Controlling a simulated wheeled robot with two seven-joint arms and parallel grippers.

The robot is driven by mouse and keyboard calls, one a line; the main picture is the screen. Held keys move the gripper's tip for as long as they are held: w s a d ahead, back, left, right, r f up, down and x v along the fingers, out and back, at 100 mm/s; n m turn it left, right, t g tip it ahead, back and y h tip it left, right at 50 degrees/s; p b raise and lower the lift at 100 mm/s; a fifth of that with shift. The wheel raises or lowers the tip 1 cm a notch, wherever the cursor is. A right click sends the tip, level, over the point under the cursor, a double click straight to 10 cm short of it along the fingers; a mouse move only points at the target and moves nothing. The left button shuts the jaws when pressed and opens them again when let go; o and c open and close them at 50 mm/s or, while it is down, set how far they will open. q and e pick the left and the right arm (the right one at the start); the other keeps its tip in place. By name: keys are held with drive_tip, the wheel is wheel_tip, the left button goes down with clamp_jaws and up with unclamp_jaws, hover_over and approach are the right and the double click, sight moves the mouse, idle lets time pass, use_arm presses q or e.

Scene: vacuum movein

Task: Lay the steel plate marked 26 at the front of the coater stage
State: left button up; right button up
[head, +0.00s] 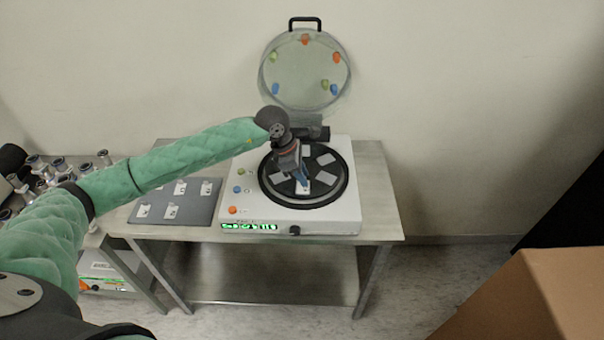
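The coater stage (312,203) is a round black disc on top of a white machine, with several pale plates lying around it. My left gripper (303,184) comes in from the left and points down over the front part of the stage. A small pale plate (304,189) shows at its fingertips, low at or just above the disc. I cannot tell whether the fingers grip it, and no number on it is readable. A grey mat (190,214) left of the machine carries several small marked plates (171,211), too small to read. My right gripper is not in view.
A round clear lid (304,85) with a black handle and coloured knobs stands raised behind the machine. The steel table (376,190) is bare to the right. Metal fittings (60,166) crowd the left bench. A brown box (540,300) is at the lower right.

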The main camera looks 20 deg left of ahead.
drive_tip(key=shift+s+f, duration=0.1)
